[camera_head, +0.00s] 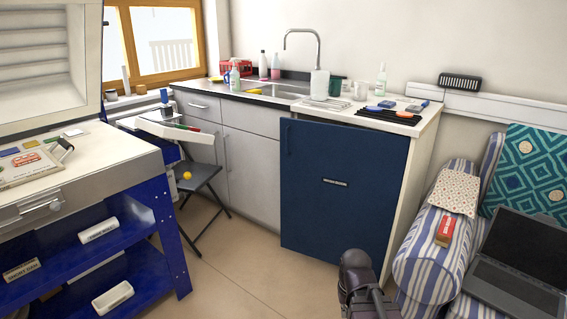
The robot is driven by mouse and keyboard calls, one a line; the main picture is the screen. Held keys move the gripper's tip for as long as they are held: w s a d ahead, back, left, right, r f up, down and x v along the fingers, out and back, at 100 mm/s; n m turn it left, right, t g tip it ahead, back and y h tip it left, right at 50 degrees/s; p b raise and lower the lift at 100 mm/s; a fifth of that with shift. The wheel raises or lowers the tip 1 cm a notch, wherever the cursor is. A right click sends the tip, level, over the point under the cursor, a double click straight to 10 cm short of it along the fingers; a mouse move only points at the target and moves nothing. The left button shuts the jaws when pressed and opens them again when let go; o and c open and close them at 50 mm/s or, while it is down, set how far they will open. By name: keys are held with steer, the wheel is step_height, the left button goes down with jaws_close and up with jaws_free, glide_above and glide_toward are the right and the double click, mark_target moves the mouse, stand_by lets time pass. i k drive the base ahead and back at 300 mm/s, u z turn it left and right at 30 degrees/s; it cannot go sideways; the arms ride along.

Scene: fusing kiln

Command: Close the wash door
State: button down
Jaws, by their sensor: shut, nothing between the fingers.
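The wash door is most likely the dark blue door (340,215) on the cabinet below the right end of the counter. My gripper's fingers are not in view.
A blue workbench (160,215) stands at the left. A dark folding stool (201,178) stands by the grey cupboards (250,165). A striped sofa (428,262) with a laptop (520,260) is at the right. Floor (245,275) before the door is clear.

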mark_target(340, 185)
steer(key=k, duration=1.1)
steer(key=u, duration=0.8)
steer(key=i, duration=1.5)
steer(key=z, duration=0.45)
steer(key=i, duration=0.55)
steer(key=z, duration=0.35)
